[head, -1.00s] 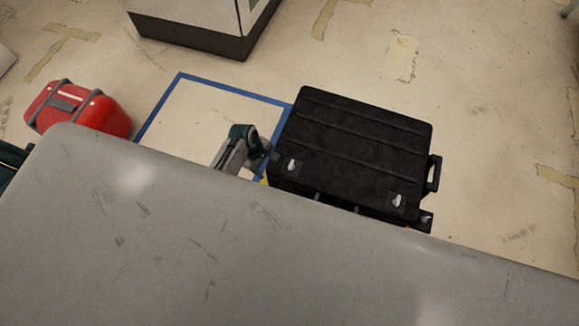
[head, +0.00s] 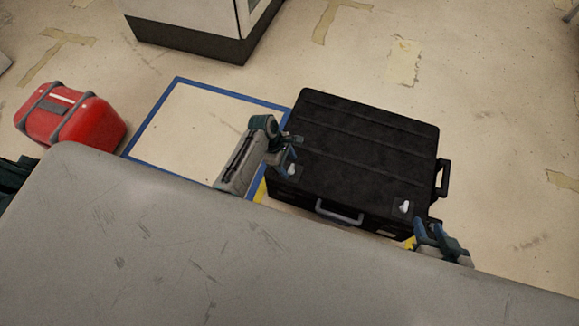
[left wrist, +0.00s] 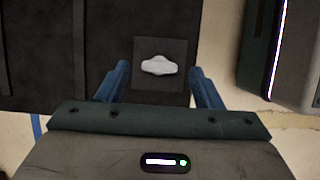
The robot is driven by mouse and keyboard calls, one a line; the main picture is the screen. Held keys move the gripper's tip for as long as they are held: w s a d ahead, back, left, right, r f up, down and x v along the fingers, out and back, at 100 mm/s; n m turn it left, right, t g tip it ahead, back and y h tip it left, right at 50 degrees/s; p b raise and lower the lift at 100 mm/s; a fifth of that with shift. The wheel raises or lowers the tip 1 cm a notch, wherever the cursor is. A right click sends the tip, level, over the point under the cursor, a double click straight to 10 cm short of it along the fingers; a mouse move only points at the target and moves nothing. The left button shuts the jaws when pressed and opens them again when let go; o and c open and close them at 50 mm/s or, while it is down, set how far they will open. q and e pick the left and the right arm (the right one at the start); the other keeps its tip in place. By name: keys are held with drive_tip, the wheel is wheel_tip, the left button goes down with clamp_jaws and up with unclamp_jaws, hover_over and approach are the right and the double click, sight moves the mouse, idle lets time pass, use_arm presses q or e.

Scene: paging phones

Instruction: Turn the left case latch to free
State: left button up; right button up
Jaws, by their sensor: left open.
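The black case (head: 355,150) lies on the floor beyond the grey surface. Its left latch (head: 291,169) is a small pale knob at the near left corner, partly covered by my left gripper (head: 287,152). In the left wrist view my left gripper (left wrist: 160,68) is open, with its blue fingers on either side of a pale, wing-shaped latch (left wrist: 158,66) on a dark square plate. The latch's long side runs across that picture, and the fingers appear clear of it. The right latch (head: 404,207) is uncovered. My right gripper (head: 430,229) is by the case's near right corner; its jaw gap is unclear.
A grey surface (head: 200,240) fills the near side. A grey handle (head: 339,212) is on the case's front and a black one (head: 442,178) on its right. A blue-taped floor area (head: 195,125) left of the case is mostly clear. A red case (head: 75,118) lies far left.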

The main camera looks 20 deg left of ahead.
use_arm(q)
drive_tip(key=shift+x, duration=0.85)
use_arm(e)
drive_tip(key=shift+w+d+r+t, duration=0.15)
drive_tip(key=shift+w+r+t, duration=0.4)
drive_tip(key=shift+w+r, duration=0.2)
drive_tip(key=shift+w+d+r+t, duration=0.1)
drive_tip(key=shift+w+r+t, duration=0.45)
drive_tip(key=shift+w+r, duration=0.15)
